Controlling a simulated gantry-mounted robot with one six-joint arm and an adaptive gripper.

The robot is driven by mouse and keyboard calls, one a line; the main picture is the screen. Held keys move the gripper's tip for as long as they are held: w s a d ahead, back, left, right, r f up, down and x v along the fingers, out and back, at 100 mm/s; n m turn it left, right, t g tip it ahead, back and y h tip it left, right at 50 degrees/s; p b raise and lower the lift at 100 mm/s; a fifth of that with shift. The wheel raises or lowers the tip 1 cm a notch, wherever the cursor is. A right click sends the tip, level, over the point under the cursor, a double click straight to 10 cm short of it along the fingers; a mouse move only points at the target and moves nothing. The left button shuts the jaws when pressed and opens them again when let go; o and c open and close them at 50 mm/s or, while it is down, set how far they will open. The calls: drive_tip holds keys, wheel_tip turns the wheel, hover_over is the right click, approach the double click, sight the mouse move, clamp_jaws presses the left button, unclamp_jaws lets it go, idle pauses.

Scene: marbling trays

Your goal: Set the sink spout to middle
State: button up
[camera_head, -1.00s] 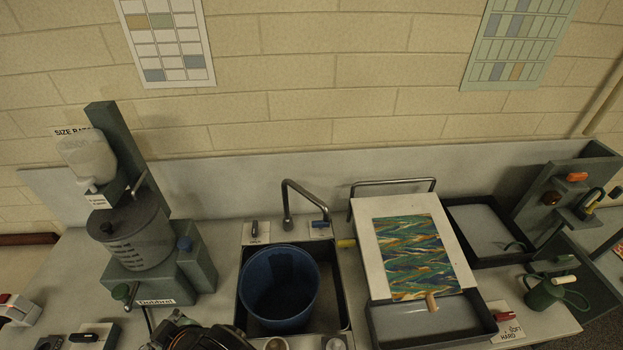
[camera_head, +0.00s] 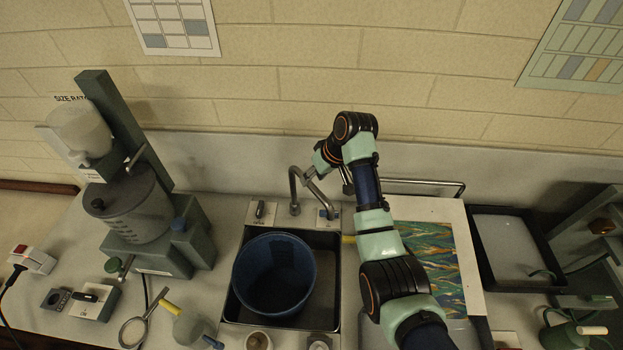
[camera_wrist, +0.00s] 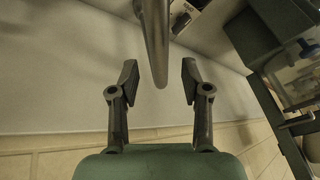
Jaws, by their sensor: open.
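The sink spout (camera_head: 294,190) is a grey bent metal tube rising behind the sink (camera_head: 333,290). From its top it slants forward and to the right in the head view. In the wrist view the spout (camera_wrist: 155,40) comes down from the top edge, and its rounded end lies between my two fingers. My gripper (camera_wrist: 159,82) is open, with a visible gap on each side of the tube. In the head view my gripper (camera_head: 318,175) is beside the upper spout, partly hidden by my wrist.
A blue bucket (camera_head: 245,275) stands in the sink under the spout. A metal rail (camera_head: 440,187) and a marbled sheet (camera_head: 440,262) are to the right. The wall is close behind.

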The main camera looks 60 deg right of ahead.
drive_tip(key=shift+x, duration=1.3)
clamp_jaws()
